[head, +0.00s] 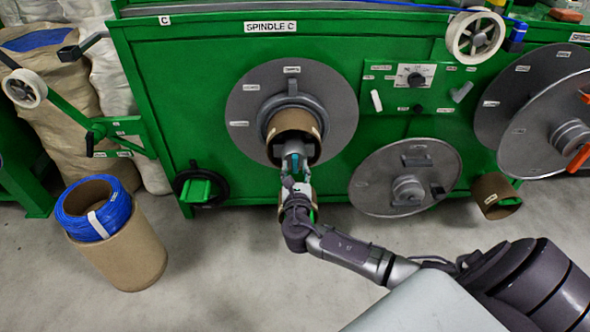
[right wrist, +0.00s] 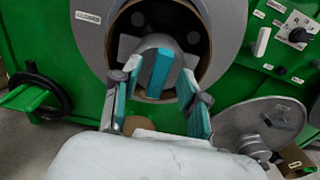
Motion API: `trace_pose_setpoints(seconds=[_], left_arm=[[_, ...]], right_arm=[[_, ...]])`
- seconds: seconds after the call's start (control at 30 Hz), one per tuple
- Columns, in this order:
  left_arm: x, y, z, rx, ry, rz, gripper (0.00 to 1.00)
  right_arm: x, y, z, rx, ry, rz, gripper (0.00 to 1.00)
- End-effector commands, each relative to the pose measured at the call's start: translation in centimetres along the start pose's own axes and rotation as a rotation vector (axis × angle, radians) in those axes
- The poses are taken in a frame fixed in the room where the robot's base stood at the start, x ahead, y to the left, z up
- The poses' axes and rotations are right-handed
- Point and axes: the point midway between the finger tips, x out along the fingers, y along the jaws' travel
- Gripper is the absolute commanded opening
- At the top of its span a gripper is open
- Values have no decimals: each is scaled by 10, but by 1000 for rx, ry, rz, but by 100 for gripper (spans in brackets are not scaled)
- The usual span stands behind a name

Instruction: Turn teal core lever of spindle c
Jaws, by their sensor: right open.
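The spindle C disc (head: 340,100) is a grey round plate on the green machine, with a brown cardboard core (head: 292,120) at its middle. The teal core lever (right wrist: 155,74) sits on a grey hub inside the core's opening in the right wrist view. My right gripper (right wrist: 159,80) is open, with one teal-lined finger on each side of the lever; gaps show between fingers and lever. In the head view my right gripper (head: 294,162) is at the core's lower mouth and hides most of the lever. My left gripper is not in view.
A second grey disc (head: 375,190) stands low to the right. A black handwheel (head: 182,190) with a green block is at lower left. A control panel (head: 415,85) is at upper right. A cardboard drum (head: 130,250) with blue cable stands on open floor at left.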

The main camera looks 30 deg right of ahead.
Motion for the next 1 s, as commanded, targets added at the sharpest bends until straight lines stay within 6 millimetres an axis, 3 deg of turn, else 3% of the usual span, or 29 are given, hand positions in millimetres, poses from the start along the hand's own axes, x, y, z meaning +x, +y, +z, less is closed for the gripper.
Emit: trace_pose_setpoints(seconds=[0.37, 0.63, 1.0], left_arm=[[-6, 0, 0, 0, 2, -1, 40], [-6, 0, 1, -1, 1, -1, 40], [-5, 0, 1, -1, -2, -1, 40]], right_arm=[[8, 0, 0, 1, 1, -1, 44], [7, 0, 0, 0, 1, -1, 2], [7, -1, -1, 23, 1, -1, 0]])
